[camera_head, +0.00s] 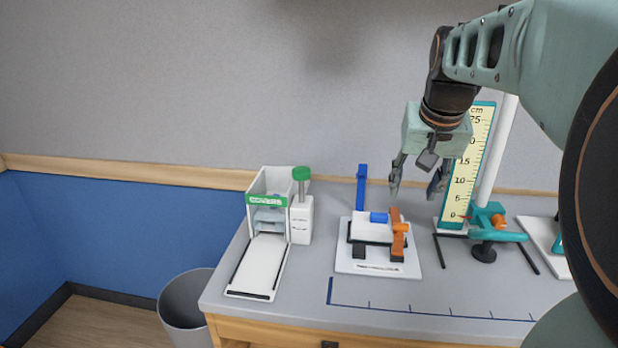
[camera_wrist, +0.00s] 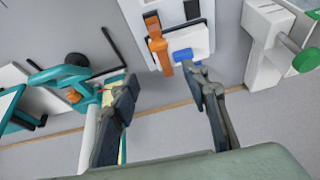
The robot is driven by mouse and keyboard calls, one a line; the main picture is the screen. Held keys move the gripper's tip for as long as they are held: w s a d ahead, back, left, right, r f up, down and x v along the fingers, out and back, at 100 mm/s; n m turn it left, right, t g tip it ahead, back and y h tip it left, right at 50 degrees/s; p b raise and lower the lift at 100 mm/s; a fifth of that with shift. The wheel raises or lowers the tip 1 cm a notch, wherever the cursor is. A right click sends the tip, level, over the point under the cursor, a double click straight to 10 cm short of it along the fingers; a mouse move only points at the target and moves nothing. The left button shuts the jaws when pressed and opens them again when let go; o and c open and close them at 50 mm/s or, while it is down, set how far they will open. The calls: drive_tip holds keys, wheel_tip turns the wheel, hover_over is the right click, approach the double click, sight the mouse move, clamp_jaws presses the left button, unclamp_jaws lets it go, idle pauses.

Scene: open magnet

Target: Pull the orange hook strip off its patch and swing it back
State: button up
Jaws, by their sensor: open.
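The orange hook strip (camera_head: 398,240) runs along the right side of a small device on a white base plate (camera_head: 350,266). An orange knob shows on the strip. In the wrist view the strip (camera_wrist: 158,45) lies ahead of my fingers, near the top middle. I cannot tell how its underside meets the patch. A blue piece (camera_head: 379,218) sits on the device's white block, and a blue post (camera_head: 361,188) stands upright behind it. My gripper (camera_head: 416,190) is open and empty, above and slightly behind the device, apart from the strip. It also shows in the wrist view (camera_wrist: 163,82).
A yellow height scale (camera_head: 468,160) and a teal clamp stand (camera_head: 490,233) are close on the right. A white dispenser (camera_head: 266,215) with a green knob stands left. The counter's front (camera_head: 370,295) is mostly clear. A grey bin (camera_head: 185,300) is on the floor.

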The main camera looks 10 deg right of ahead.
sight(401, 226)
drive_tip(key=x, duration=0.3)
drive_tip(key=b+x, duration=0.1)
drive_tip(key=x, duration=0.3)
drive_tip(key=s+x, duration=0.1)
drive_tip(key=x, duration=0.3)
drive_tip(key=shift+a+f+b, duration=0.2)
drive_tip(key=shift+f+b, duration=0.1)
drive_tip(key=shift+f, duration=0.05)
clamp_jaws()
